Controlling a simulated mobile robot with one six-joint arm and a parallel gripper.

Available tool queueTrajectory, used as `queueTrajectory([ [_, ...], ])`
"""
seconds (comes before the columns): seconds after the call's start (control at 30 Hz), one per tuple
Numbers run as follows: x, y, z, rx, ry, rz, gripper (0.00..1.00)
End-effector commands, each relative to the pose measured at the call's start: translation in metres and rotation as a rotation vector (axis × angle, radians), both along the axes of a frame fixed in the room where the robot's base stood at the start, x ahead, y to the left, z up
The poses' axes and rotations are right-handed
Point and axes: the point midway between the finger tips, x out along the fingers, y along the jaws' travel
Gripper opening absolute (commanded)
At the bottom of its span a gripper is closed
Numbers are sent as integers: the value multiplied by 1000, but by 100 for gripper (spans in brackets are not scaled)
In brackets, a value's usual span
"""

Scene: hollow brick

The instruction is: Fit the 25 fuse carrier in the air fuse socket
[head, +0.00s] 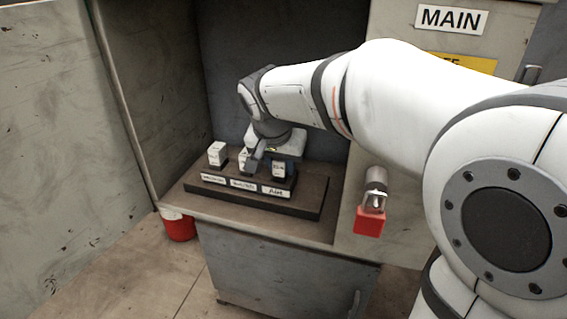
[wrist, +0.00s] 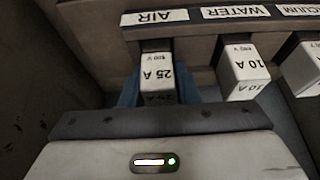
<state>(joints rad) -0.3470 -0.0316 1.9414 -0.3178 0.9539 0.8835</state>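The 25 fuse carrier (wrist: 157,76) is a white block marked 25 A. In the wrist view it stands in line with the air socket, behind the AIR label (wrist: 154,17). In the head view the carrier (head: 278,169) stands upright above the Air label (head: 276,191). My gripper (wrist: 158,93) has blue finger pads against both sides of the carrier and looks shut on it. The gripper (head: 272,158) also shows in the head view, over the right end of the socket block. The carrier's foot is mostly hidden, so I cannot tell how deep it sits.
A 10 A carrier (wrist: 243,72) stands in the water socket beside it, and a third carrier (head: 217,153) is at the block's left end. The dark base (head: 300,206) rests on a shelf inside a cabinet. A red padlock (head: 369,220) hangs at the right. A red can (head: 178,227) is below.

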Motion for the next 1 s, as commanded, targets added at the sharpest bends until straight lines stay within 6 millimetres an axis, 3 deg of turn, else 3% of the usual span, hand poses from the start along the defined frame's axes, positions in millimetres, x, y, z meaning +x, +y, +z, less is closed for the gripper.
queueTrajectory([
  [0.2,-1,-2,-4,-5,10,-3,51],
  [0.53,-3,-2,0,-7,13,-4,51],
  [1.0,-28,10,67,-3,1,0,51],
])
